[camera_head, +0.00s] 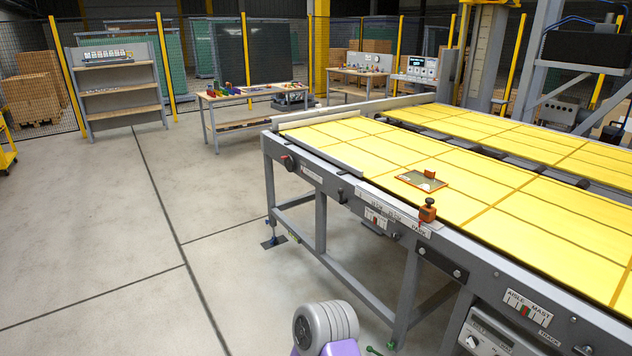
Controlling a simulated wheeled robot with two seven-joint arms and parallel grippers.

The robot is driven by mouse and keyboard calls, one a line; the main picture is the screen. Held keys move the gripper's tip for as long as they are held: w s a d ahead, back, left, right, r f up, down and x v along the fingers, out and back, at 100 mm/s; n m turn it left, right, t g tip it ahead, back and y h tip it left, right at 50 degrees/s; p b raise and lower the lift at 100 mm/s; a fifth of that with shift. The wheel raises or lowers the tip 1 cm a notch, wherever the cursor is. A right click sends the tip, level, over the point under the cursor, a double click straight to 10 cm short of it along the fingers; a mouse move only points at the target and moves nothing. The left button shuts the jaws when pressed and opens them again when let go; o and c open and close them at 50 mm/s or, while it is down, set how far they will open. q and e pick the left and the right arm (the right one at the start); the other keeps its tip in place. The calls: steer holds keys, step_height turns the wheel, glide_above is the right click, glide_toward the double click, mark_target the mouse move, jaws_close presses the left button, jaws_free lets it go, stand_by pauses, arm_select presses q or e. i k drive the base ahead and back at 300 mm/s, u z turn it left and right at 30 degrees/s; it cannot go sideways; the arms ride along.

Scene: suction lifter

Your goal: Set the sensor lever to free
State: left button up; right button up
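I cannot tell for sure which part is the sensor lever, and no "free" marking is readable. A small orange-red knob on a dark base (428,211) stands upright on the near edge of the yellow-topped table (350,131). A label plate reading "AISLE" and "MAST" (527,307) with a red mark is on the side frame at lower right. Neither of my grippers is in view.
A flat board with an orange rim (421,181) lies on the yellow top. A grey control box (490,335) hangs under the frame at lower right. A workbench (250,94) and a shelf (118,85) stand behind. The grey floor at left (90,220) is clear.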

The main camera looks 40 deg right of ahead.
mark_target(341, 191)
steer(key=z, duration=0.35)
steer(key=i, duration=1.85)
steer(key=z, duration=1.75)
steer(key=i, duration=0.9)
steer(key=z, duration=0.85)
